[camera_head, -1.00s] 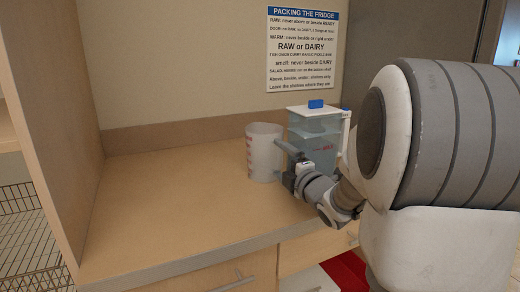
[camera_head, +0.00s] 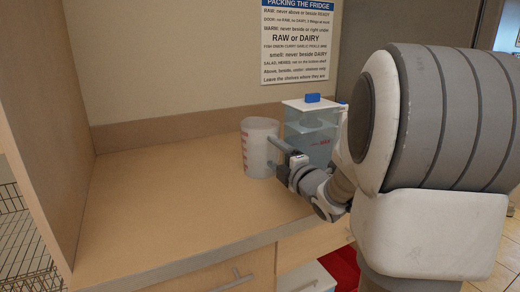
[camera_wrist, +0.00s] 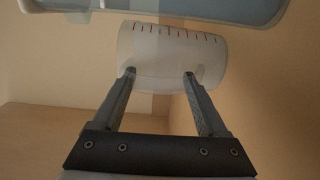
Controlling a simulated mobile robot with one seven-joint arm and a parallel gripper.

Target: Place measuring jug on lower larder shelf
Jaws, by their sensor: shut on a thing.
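The measuring jug (camera_head: 257,148) is a translucent white beaker with red marks. It looks upright at the back of the wooden counter, left of a clear container. My gripper (camera_wrist: 160,74) is shut on the jug, reaching it from the right in the head view. In the wrist view the jug (camera_wrist: 172,42) lies across both fingertips, its red scale along the far edge. I cannot tell whether its base touches the counter. No larder shelf can be clearly made out.
A clear container (camera_head: 310,128) with a blue-knobbed lid stands close right of the jug. The wooden counter (camera_head: 165,205) is bare to the left, bounded by an upright panel (camera_head: 40,140). A wire basket (camera_head: 22,235) is at lower left. A sign (camera_head: 298,40) hangs behind.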

